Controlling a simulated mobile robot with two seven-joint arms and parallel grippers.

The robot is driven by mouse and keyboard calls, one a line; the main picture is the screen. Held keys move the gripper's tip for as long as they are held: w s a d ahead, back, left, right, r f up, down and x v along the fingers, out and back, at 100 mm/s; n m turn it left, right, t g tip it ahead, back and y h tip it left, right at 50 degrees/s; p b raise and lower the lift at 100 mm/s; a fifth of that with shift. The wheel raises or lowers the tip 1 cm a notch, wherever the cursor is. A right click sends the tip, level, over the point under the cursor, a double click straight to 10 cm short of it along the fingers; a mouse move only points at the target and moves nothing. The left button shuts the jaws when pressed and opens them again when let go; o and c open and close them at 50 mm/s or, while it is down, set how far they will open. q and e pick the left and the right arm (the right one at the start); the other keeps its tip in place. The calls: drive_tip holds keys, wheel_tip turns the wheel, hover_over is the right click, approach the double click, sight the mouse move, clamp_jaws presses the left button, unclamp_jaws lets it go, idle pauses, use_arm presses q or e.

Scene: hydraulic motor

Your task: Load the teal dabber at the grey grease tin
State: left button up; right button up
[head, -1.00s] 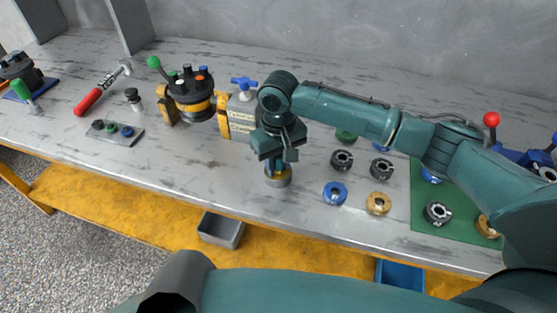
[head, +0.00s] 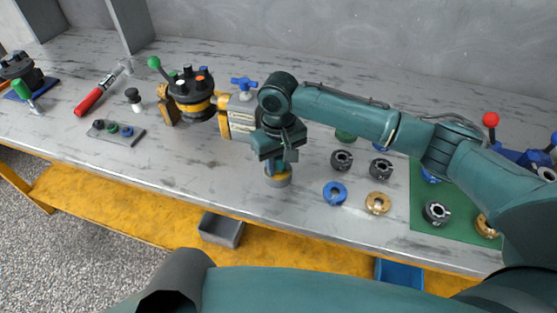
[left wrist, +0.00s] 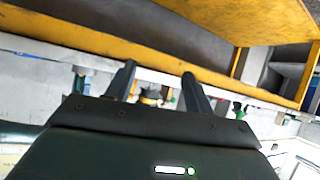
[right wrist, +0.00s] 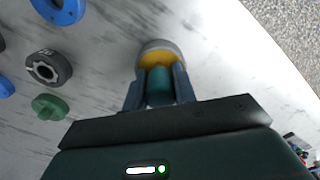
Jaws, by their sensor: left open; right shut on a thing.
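The grey grease tin (head: 278,181) stands on the bench near its front edge, with yellow grease inside. It also shows at the top of the right wrist view (right wrist: 162,45). My right gripper (head: 278,158) is right over the tin and points down. It is shut on the teal dabber (right wrist: 160,86), whose far end is at the yellow grease. Whether the dabber's tip is in the grease is hidden. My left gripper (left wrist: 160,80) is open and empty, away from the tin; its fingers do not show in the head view.
A blue ring (head: 335,193), a brass ring (head: 378,203) and dark rings (head: 342,160) lie right of the tin. A green mat (head: 455,222) with parts is further right. The yellow-black motor (head: 192,95) stands to the left. Bare bench lies left of the tin.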

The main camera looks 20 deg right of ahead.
wheel_tip(320, 180, up, 2)
drive_tip(key=shift+r+p, duration=0.1)
drive_tip(key=shift+p, duration=0.85)
drive_tip(key=shift+r+p, duration=0.7)
drive_tip(key=shift+p, duration=0.2)
wheel_tip(320, 180, up, 3)
drive_tip(key=p, duration=0.3)
drive_tip(key=shift+f, duration=0.15)
drive_tip(key=shift+r+p, duration=0.35)
drive_tip(key=shift+p, duration=0.45)
use_arm(q)
drive_tip(key=a+r, duration=0.1)
drive_tip(key=s+a+g+y, duration=0.1)
drive_tip(key=shift+a+r+y, duration=0.3)
drive_tip(key=shift+a+r, duration=0.05)
drive_tip(key=shift+s, duration=0.1)
